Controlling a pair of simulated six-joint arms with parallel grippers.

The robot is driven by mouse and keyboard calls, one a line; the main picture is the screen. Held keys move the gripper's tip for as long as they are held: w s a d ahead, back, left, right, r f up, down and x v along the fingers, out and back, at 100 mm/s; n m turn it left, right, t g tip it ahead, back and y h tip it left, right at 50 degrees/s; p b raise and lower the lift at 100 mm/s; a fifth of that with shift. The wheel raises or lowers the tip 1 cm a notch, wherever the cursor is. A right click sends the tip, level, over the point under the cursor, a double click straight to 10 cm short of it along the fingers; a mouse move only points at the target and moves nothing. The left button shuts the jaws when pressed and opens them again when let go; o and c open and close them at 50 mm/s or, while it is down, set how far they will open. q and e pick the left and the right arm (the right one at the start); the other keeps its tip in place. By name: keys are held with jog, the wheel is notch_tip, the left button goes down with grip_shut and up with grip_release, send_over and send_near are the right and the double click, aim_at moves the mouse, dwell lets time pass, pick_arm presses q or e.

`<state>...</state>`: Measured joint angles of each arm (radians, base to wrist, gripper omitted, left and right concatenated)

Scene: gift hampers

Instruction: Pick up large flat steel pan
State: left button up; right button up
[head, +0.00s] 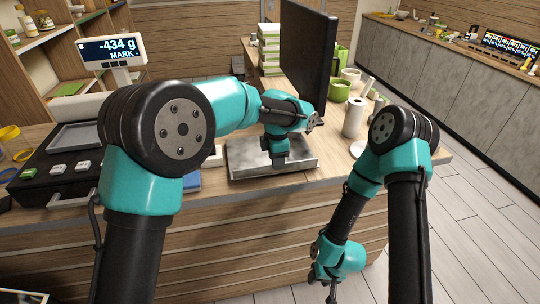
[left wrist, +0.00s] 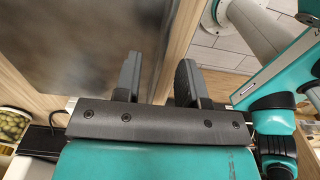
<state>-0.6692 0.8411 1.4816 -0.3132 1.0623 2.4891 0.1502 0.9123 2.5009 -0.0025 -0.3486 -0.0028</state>
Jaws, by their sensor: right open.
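The large flat steel pan (head: 240,152) is a grey, worn, shallow rectangle lying on the wooden counter in the head view. It fills the upper left of the left wrist view (left wrist: 75,45). My left gripper (head: 278,163) points down at the pan's front part and hides some of it. In the left wrist view its two fingers (left wrist: 158,82) are apart, one over the pan and one past its edge; I cannot tell whether they touch it. My right gripper (head: 331,290) is open and empty, hanging low in front of the counter.
A black monitor (head: 308,50) stands behind the pan. A paper roll (head: 354,117) and green cups (head: 339,90) stand to its right. A jar of olives (left wrist: 13,125) shows in the left wrist view.

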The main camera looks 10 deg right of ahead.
pick_arm(q)
jog(key=shift+f, duration=1.55)
grip_shut()
